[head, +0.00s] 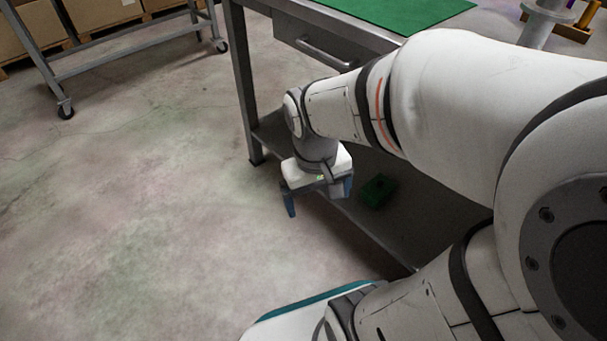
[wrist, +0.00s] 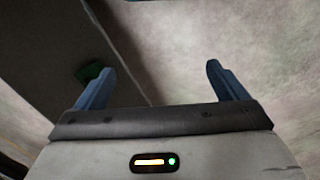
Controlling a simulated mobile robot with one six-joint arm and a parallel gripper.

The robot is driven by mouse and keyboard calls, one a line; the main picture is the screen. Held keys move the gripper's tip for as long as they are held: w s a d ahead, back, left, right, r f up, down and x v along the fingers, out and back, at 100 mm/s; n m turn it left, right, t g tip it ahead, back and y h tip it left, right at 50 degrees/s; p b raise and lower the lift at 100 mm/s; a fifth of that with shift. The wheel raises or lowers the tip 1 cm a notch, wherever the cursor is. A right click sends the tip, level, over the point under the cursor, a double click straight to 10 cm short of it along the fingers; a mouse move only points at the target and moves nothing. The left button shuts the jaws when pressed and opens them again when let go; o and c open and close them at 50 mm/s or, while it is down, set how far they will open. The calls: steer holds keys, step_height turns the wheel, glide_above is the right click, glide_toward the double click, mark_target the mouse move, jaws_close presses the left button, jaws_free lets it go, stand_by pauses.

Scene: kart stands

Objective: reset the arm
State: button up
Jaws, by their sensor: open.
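My gripper (head: 318,202) hangs at the end of my arm, pointing down beside the front edge of the workbench's lower shelf. In the wrist view my gripper (wrist: 160,85) shows two blue fingers spread wide apart. Nothing is between them; the shelf edge and bare floor show beyond. A small dark green object (head: 377,190) lies on the lower shelf, right of my gripper and apart from it. The green object also shows in the wrist view (wrist: 88,72), partly behind the left finger.
The metal workbench has a drawer (head: 315,42), a green mat (head: 405,10) on top and a lower shelf (head: 430,215). A wheeled trolley (head: 130,40) with cardboard boxes (head: 100,10) stands at the back left. The concrete floor (head: 130,190) at left is clear.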

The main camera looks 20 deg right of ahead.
steer(key=shift+a+r+t+y, duration=0.4)
steer(key=shift+a+r+t, duration=0.1)
steer(key=shift+a+r, duration=0.2)
stand_by(1.1)
